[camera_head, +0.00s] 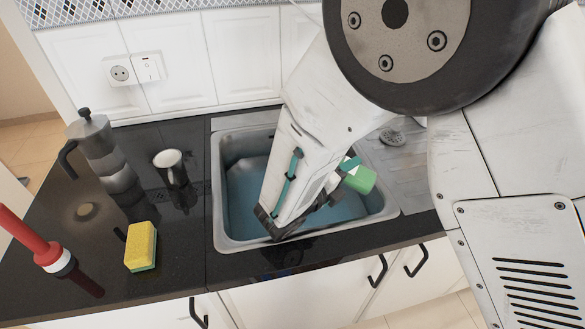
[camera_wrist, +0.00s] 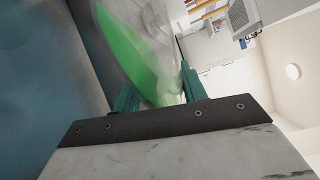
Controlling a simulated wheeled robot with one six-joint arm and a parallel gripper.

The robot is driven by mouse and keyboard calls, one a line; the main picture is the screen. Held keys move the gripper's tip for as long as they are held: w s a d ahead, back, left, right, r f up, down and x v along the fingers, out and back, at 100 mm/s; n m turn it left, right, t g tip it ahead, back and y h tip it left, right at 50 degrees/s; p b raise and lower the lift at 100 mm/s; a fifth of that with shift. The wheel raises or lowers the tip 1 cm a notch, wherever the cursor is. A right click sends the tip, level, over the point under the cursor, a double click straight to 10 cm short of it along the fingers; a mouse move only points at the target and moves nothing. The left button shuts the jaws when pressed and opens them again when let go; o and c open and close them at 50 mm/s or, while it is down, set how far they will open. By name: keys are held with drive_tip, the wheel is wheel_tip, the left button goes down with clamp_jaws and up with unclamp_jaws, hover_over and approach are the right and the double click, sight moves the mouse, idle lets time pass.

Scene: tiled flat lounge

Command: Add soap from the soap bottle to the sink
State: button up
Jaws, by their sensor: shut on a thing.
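The soap bottle (camera_wrist: 133,50) is clear with green liquid in it. My gripper (camera_wrist: 157,88) is shut on it, with a teal finger on either side in the wrist view. The liquid lies slanted in the bottle, so the bottle looks tilted. In the head view a green part of the soap bottle (camera_head: 361,179) shows beside my wrist, over the right part of the sink (camera_head: 218,214). The sink basin has a blue inside. My arm hides much of the basin and most of the bottle. I cannot see the bottle's mouth clearly or any soap flowing.
A drainboard (camera_head: 405,180) lies to the right.

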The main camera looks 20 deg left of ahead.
drive_tip(key=shift+d+r+n+t+h, duration=0.15)
drive_tip(key=shift+r+n+t+h, duration=0.3)
drive_tip(key=shift+n, duration=0.75)
idle(2.7)
drive_tip(key=shift+r+n+t+p, duration=0.35)
drive_tip(key=shift+r+n, duration=0.2)
drive_tip(key=shift+n, duration=0.45)
idle(2.1)
drive_tip(key=m, duration=0.1)
drive_tip(key=f+m+g, duration=0.1)
drive_tip(key=m, duration=0.1)
drive_tip(key=shift+f+m+y, duration=0.3)
drive_tip(key=shift+y, duration=0.05)
drive_tip(key=shift+a+f+m+g, duration=0.25)
drive_tip(key=shift+f+m+g, duration=0.2)
drive_tip(key=shift+m, duration=0.35)
